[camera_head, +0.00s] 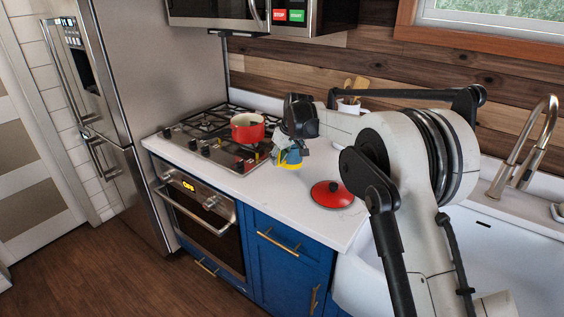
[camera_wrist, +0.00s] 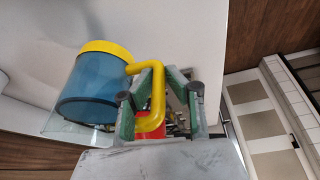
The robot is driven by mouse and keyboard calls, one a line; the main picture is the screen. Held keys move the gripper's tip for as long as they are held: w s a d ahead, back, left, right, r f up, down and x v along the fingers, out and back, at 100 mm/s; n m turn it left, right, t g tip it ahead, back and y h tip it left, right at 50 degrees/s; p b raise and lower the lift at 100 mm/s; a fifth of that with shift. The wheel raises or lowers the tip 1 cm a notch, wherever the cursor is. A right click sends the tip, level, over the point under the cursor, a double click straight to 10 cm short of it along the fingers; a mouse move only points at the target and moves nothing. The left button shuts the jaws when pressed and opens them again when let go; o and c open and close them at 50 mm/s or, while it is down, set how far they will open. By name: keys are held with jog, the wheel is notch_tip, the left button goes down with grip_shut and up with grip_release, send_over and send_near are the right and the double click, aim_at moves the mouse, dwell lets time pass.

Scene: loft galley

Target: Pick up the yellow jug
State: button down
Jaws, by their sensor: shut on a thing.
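The yellow jug has a blue body (camera_wrist: 92,82), a yellow rim (camera_wrist: 107,49) and a yellow bent handle (camera_wrist: 148,66) in the wrist view. My gripper (camera_wrist: 159,92) is shut on the handle, with the jug body to the left of the fingers. In the head view my gripper (camera_head: 286,149) is over the counter between the stove and the red lid. Only a small yellow part of the jug (camera_head: 291,167) and some blue-grey show below it. I cannot tell whether the jug touches the counter.
A red pot (camera_head: 247,128) stands on the gas stove (camera_head: 210,135), close left of my gripper. A red lid (camera_head: 331,195) lies on the white counter (camera_head: 281,203). A utensil holder (camera_head: 349,105) stands at the back, and the sink (camera_head: 500,245) is at right.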

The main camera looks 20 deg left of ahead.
jog(key=s+a+r+b, duration=0.1)
jog(key=s+a+r, duration=0.2)
jog(key=s+r, duration=0.2)
jog(key=shift+s+r, duration=0.15)
jog(key=shift+s, duration=1.45)
jog(key=shift+s, duration=0.1)
